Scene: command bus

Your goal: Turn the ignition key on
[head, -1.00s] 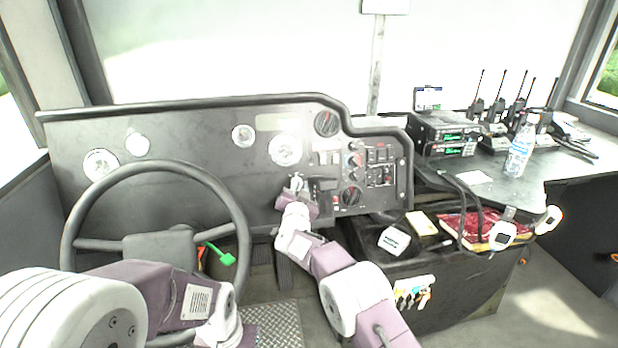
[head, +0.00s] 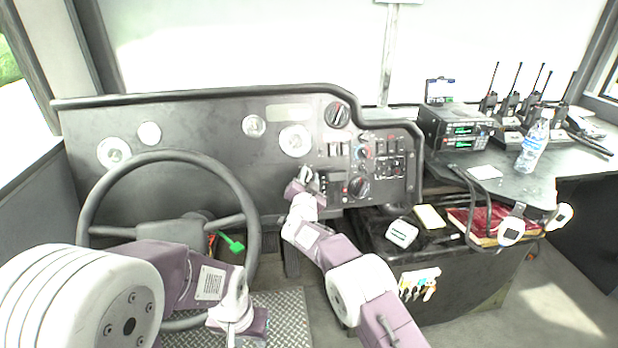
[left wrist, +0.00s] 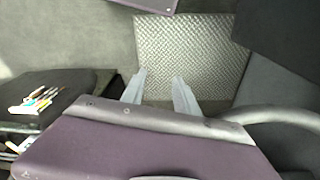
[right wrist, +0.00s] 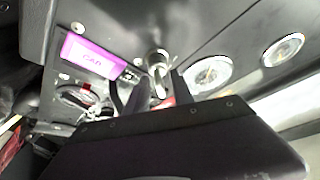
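The ignition switch (right wrist: 157,58), a round silver barrel with a small metal key-like piece (right wrist: 160,88), shows on the dark dashboard in the right wrist view. My right gripper (right wrist: 152,88) is in front of it, with its dark fingers apart on either side of the metal piece; I cannot tell if they touch it. In the head view my right gripper (head: 304,177) is at the lower middle of the dashboard and hides the switch. My left gripper (left wrist: 158,80) is open and empty above the floor; it also shows in the head view (head: 236,338).
The steering wheel (head: 170,155) is close to my left arm. A dark console (head: 440,275) holds several small items at the right. Radios (head: 455,130) and a bottle (head: 533,145) stand on the side desk.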

